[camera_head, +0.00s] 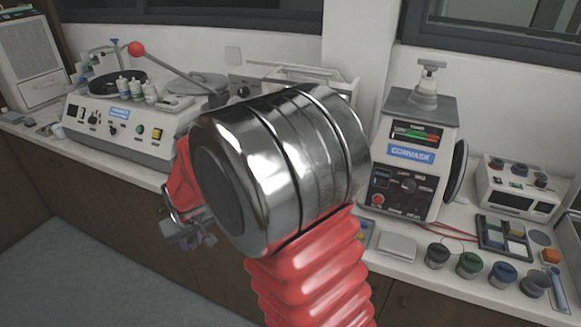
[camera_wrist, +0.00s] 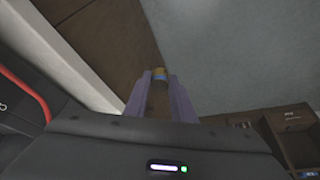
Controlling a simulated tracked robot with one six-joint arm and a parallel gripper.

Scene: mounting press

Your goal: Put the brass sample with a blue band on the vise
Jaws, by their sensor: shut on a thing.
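In the wrist view, my gripper (camera_wrist: 160,88) is shut on a small brass piece with a blue band (camera_wrist: 159,73), the brass sample, which shows at the fingertips. The fingers hide much of it. In the head view, my gripper (camera_head: 190,234) is at the left of my arm, low in front of the bench cabinets, over the floor. The sample cannot be made out there. I cannot surely pick out the vise; a small pale clamp-like fixture (camera_head: 427,80) stands on top of the grey machine, and my arm hides the middle of the bench.
The grey machine (camera_head: 412,155) stands right of my arm. A polishing machine (camera_head: 125,120) with a red-knobbed lever is at the left. Several cups, among them a green one (camera_head: 470,265), and a sample tray (camera_head: 505,252) line the right bench. The floor (camera_head: 80,265) is clear at lower left.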

